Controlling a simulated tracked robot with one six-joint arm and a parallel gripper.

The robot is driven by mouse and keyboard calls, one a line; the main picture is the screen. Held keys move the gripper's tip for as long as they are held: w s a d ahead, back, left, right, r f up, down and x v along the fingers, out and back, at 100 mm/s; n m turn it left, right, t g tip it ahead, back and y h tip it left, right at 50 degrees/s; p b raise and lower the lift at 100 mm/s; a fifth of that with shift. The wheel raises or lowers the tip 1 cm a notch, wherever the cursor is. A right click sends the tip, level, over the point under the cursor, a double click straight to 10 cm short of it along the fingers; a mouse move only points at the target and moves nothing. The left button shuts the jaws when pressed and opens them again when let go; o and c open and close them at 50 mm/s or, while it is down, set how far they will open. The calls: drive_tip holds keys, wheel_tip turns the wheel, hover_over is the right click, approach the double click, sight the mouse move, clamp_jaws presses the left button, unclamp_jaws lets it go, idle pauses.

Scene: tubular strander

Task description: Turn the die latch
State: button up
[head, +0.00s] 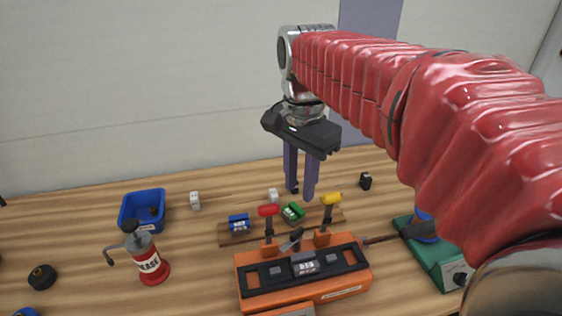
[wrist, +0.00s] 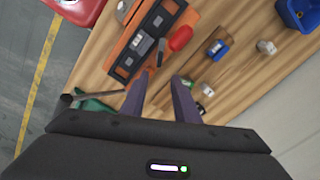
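The orange machine (head: 303,290) with a black top panel stands at the front of the bench; it also shows in the wrist view (wrist: 127,57). A short dark grey lever (head: 291,240) rises between a red-knobbed lever (head: 268,212) and a yellow-knobbed lever (head: 331,199). No label shows which part is the die latch. The red knob also shows in the wrist view (wrist: 181,38). My gripper (head: 300,194) points down, fingers apart and empty, above and behind the machine. In the wrist view its fingertips (wrist: 160,76) appear beside the levers; the yellow knob cannot be made out there.
Behind the machine, a wooden strip (head: 226,240) holds blue (head: 239,225) and green (head: 292,213) blocks. A red grease can (head: 150,264) and blue bin (head: 128,213) stand left. A green device (head: 446,268) stands right, partly behind my arm. Bare bench lies left of the machine.

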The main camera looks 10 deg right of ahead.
drive_tip(key=shift+s, duration=0.1)
drive_tip(key=s+f+n+t, duration=0.5)
drive_tip(key=s+f+n, duration=0.2)
drive_tip(key=s+n, duration=0.4)
drive_tip(key=shift+n+t, duration=0.3)
drive_tip(key=shift+n, duration=0.2)
drive_tip(key=shift+s, duration=0.1)
